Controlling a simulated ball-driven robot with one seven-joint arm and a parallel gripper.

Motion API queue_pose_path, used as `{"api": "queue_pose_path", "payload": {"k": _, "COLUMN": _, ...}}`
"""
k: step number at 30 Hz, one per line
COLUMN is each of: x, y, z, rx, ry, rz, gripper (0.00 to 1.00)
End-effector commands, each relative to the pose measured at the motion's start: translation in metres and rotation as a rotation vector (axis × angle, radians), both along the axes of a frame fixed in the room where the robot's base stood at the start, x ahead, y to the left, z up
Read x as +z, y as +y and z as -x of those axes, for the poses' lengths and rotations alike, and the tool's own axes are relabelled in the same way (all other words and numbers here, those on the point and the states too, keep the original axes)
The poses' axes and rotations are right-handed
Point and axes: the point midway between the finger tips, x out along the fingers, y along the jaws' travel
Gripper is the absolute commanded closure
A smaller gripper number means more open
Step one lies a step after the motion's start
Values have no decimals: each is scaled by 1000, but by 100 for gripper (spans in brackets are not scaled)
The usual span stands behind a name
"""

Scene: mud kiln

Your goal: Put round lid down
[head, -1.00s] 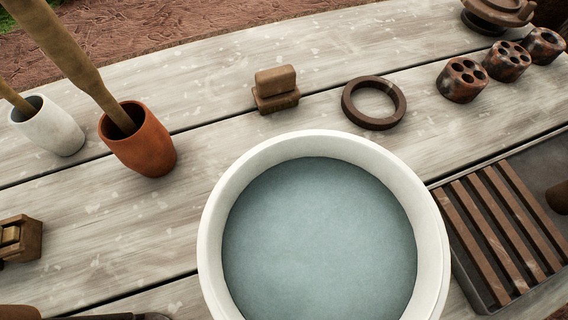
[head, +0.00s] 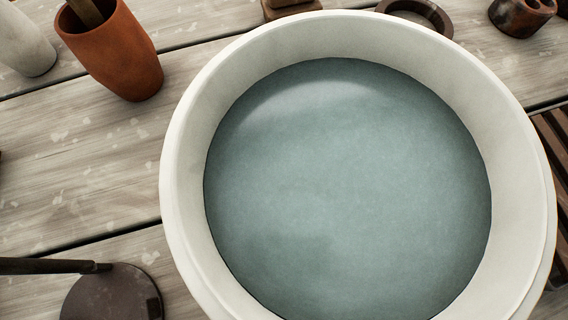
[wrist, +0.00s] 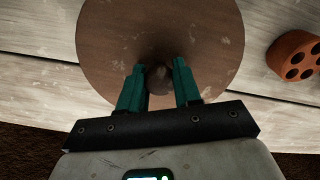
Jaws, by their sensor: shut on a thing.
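The round lid (wrist: 160,35) is a wide brown disc with a small knob at its middle, in the wrist view. My gripper (wrist: 159,82) has its two teal fingers on either side of the knob and is shut on it. The lid is over the pale plank table (wrist: 40,95). I cannot tell whether its underside touches the planks. The knob is partly hidden between the fingers. Neither the lid nor my gripper is clearly seen in the head view.
A large white basin with blue-grey contents (head: 185,150) fills the head view. An orange cup (head: 118,50), a white cup (head: 25,40), a dark ring (head: 440,18) and a dark disc with a rod (head: 110,295) surround it. An orange holed piece (wrist: 294,57) stands right of the lid.

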Motion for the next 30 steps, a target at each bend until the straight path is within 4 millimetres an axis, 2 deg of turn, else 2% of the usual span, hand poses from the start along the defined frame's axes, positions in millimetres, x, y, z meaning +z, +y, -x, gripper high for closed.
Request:
{"api": "queue_pose_path", "payload": {"k": 6, "x": -33, "y": 2, "z": -2, "rx": 1, "ry": 1, "rz": 1, "gripper": 91}}
{"api": "queue_pose_path", "payload": {"k": 18, "x": -37, "y": 2, "z": -2, "rx": 0, "ry": 0, "rz": 0, "gripper": 91}}
{"api": "queue_pose_path", "payload": {"k": 19, "x": -38, "y": 2, "z": -2, "rx": 0, "ry": 1, "rz": 1, "gripper": 66}}
{"api": "queue_pose_path", "payload": {"k": 27, "x": -37, "y": 2, "z": -2, "rx": 0, "ry": 0, "rz": 0, "gripper": 42}}
{"api": "queue_pose_path", "payload": {"k": 30, "x": -37, "y": 2, "z": -2, "rx": 0, "ry": 0, "rz": 0, "gripper": 42}}
